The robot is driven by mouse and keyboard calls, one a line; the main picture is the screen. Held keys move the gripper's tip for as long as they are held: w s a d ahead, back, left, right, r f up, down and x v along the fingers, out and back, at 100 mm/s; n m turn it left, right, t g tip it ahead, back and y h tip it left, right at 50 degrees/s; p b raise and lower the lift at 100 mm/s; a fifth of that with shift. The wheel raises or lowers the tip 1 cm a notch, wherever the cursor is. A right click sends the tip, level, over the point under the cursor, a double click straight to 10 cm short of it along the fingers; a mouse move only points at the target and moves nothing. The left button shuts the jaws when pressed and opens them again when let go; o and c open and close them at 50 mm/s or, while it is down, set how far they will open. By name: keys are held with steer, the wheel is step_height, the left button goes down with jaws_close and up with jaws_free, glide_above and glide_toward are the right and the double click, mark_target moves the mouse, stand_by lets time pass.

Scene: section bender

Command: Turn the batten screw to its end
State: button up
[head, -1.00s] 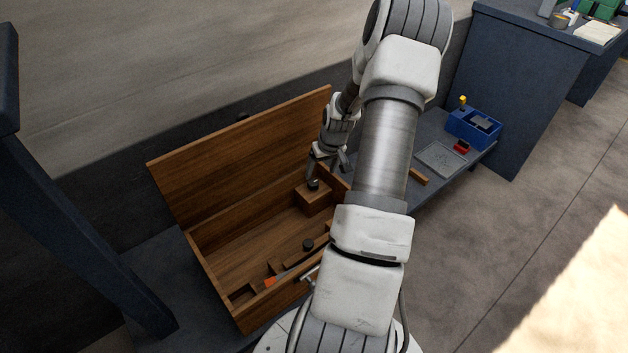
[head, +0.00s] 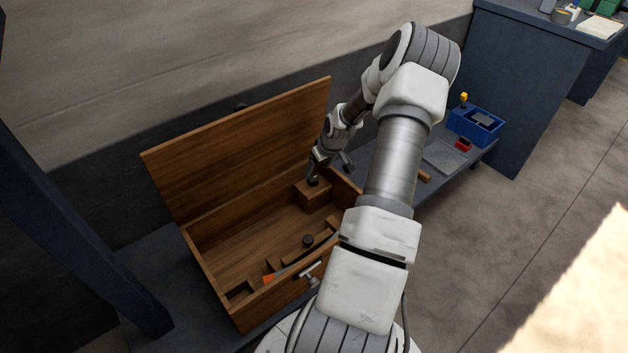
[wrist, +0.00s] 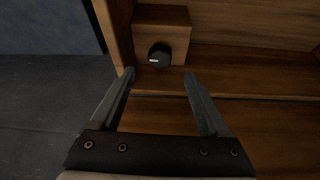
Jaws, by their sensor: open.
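An open wooden chest (head: 205,290) stands on a low dark bench. A wooden block (head: 318,195) sits in its far right corner and bears a round black knob, seen clearly in the wrist view (wrist: 159,55) with a small white mark on its face. A second black knob (head: 308,241) stands near the wooden strips by the front wall. A metal T-handle (head: 311,273) sits at the front wall. Which one is the batten screw I cannot tell. My gripper (head: 331,171) is open and empty at the block; in the wrist view its fingertips (wrist: 160,75) lie apart, just short of the block's knob.
The raised lid (head: 240,150) stands behind the chest. An orange piece (head: 268,279) lies inside near the front. To the right, a blue bin (head: 474,128), a red item (head: 463,145) and a grey tray (head: 444,157) are on the bench. A dark post (head: 85,255) stands left.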

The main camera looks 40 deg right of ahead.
mark_target(313, 178)
steer(key=b+x, duration=0.1)
steer(key=x, duration=0.5)
steer(key=shift+w+f+b, duration=0.1)
steer(key=shift+f+b, duration=0.1)
steer(key=shift+b, duration=0.1)
jaws_close()
steer(key=shift+m+g+h, duration=0.3)
steer(key=shift+m+h, duration=0.3)
steer(key=shift+m, duration=1)
jaws_free()
